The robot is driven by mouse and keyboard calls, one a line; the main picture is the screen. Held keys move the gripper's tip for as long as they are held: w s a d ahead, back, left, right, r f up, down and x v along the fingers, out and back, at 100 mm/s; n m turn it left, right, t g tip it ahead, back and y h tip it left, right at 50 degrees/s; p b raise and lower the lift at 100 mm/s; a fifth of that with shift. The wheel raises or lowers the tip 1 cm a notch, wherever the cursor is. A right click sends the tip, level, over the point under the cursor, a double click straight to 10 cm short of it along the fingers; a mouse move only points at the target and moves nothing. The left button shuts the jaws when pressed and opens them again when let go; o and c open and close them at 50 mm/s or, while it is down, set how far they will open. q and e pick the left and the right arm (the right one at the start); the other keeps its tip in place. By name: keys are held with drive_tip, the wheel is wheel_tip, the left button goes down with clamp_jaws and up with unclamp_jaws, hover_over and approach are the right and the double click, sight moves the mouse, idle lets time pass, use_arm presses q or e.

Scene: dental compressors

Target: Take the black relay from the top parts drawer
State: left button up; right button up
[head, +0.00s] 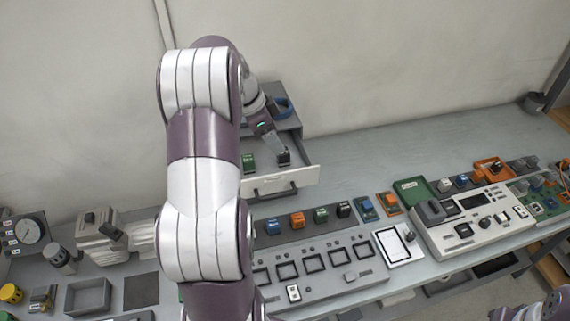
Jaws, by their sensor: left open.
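The top parts drawer (302,176) is pulled out from the grey cabinet (285,91), its pale front panel with a dark handle facing me. A black relay (284,158) is in the drawer, close behind the front panel. A green relay (249,162) is also in the drawer, to the left and partly beside my arm. My left gripper (277,150) points down into the drawer, right at the black relay. It is open; I cannot tell whether the fingers touch the relay. My arm hides the left part of the drawer.
A row of coloured relays (297,219) stands on the bench in front of the drawer, behind a grey panel with square sockets (314,262). A white device (470,222) and a green tray (414,190) are to the right.

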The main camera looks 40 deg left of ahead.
sight(283, 157)
use_arm(q)
drive_tip(key=shift+s+d+f, duration=0.15)
drive_tip(key=shift+s+f, duration=0.2)
drive_tip(key=shift+f, duration=0.1)
drive_tip(key=w+f+p, duration=0.1)
drive_tip(key=w+d+f, duration=0.1)
drive_tip(key=f, duration=0.1)
drive_tip(key=w+f+p, duration=0.1)
drive_tip(key=f, duration=0.1)
drive_tip(key=shift+w+d+f+p, duration=0.15)
drive_tip(key=shift+w+d+p, duration=0.1)
drive_tip(key=shift+p, duration=0.1)
drive_tip(key=shift+s+f, duration=0.15)
drive_tip(key=shift+s, duration=0.45)
drive_tip(key=shift+c, duration=0.3)
drive_tip(key=c, duration=0.6)
drive_tip(key=shift+w, duration=0.25)
drive_tip(key=c, duration=0.4)
drive_tip(key=shift+w, duration=0.1)
use_arm(e)
drive_tip(key=shift+w+r, duration=0.2)
drive_tip(key=shift+r, duration=0.25)
drive_tip(key=shift+w+r, duration=0.2)
drive_tip(key=shift+r, duration=0.25)
